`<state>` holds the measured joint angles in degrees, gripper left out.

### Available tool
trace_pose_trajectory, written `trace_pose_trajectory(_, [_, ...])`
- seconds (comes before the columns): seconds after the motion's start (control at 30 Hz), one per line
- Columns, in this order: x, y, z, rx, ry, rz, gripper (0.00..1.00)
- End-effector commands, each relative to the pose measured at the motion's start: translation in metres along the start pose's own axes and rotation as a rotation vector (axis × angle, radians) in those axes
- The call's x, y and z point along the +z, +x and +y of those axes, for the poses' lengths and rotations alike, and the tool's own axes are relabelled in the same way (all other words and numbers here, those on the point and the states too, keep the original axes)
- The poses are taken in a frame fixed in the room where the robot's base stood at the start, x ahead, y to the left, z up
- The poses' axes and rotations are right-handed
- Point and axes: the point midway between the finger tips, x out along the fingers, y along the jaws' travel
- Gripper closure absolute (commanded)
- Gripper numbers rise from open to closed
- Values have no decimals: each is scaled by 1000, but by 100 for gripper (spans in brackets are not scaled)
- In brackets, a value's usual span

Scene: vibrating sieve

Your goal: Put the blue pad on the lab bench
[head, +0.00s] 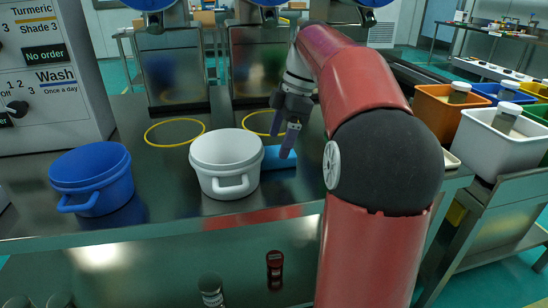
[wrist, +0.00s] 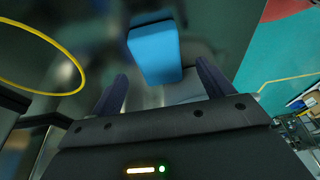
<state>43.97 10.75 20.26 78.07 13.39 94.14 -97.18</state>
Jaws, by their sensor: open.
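The blue pad (head: 281,157) lies on a dark, shiny steel bench (head: 150,222), just right of a white pot. The pad also shows in the wrist view (wrist: 155,50) as a bright blue block beyond the fingertips. My gripper (head: 289,143) points down over the pad, and its fingers hide part of it in the head view. My gripper is open in the wrist view (wrist: 162,72), with the pad ahead of the gap and nothing held. I cannot tell from the head view whether the fingertips touch the pad.
The white pot (head: 225,178) stands close left of the pad. A blue pot (head: 92,185) stands further left. Yellow rings (head: 175,145) mark the bench behind. An orange bin (head: 437,118) and a white bin (head: 500,148) stand on the right. Another table (head: 500,32) is at the back right.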

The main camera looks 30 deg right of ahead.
Motion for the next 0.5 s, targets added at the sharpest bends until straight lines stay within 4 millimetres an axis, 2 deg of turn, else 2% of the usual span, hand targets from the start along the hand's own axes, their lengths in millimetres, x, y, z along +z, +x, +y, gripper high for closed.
trace_pose_trajectory(0.1, [4, 20, 0, -3, 0, 0, 20])
trace_pose_trajectory(0.2, [4, 32, 0, -1, 0, -1, 20])
trace_pose_trajectory(0.5, [3, 39, 0, 1, 0, -1, 20])
